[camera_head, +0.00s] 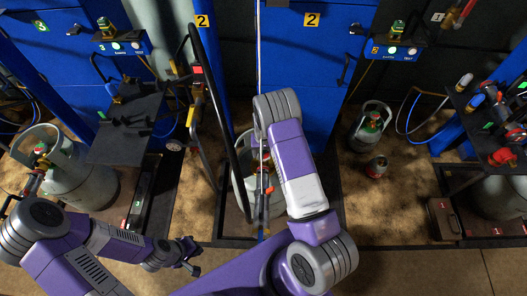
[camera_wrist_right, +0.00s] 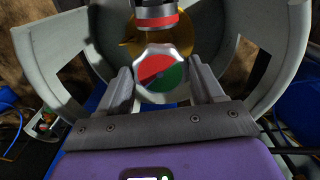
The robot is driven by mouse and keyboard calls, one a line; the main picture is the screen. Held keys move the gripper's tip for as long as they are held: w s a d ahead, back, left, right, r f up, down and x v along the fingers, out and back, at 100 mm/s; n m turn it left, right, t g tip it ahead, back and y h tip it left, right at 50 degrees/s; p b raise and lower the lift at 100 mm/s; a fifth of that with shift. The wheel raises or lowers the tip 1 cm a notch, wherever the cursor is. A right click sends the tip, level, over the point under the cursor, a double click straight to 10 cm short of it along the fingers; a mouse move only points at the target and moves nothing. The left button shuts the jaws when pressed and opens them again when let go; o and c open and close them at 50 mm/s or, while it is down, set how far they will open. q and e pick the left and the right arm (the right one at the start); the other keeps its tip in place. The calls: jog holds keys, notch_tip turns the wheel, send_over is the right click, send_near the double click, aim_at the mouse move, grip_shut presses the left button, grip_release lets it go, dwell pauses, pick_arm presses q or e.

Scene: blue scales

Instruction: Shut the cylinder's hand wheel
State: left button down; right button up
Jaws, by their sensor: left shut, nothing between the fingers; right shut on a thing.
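The hand wheel (camera_wrist_right: 163,74) is a faceted knob with a red and green face. It sits between the fingers of my right gripper (camera_wrist_right: 165,88), which is shut on it. A brass valve body (camera_wrist_right: 125,38) and the cylinder's grey collar (camera_wrist_right: 268,40) surround it in the right wrist view. In the head view the grey cylinder (camera_head: 240,180) stands in the middle bay, largely covered by my right arm, which hides the wheel and right gripper there. My left gripper (camera_head: 193,263) is shut and empty, low and left of that cylinder, apart from everything.
A larger grey cylinder (camera_head: 85,175) stands at left near my left arm. A hose and rod hang close to the middle cylinder. Blue posts (camera_head: 212,60) flank the bay.

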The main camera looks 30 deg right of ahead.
jog(key=m+p, duration=0.1)
jog(key=m, duration=0.6)
dwell(0.6)
jog(key=o, duration=1)
jog(key=shift+o, duration=0.2)
jog(key=shift+r, duration=0.1)
notch_tip(320, 180, up, 7)
jog(key=shift+r+p, duration=0.2)
jog(key=shift+p, duration=1.05)
jog(key=shift+r, duration=0.1)
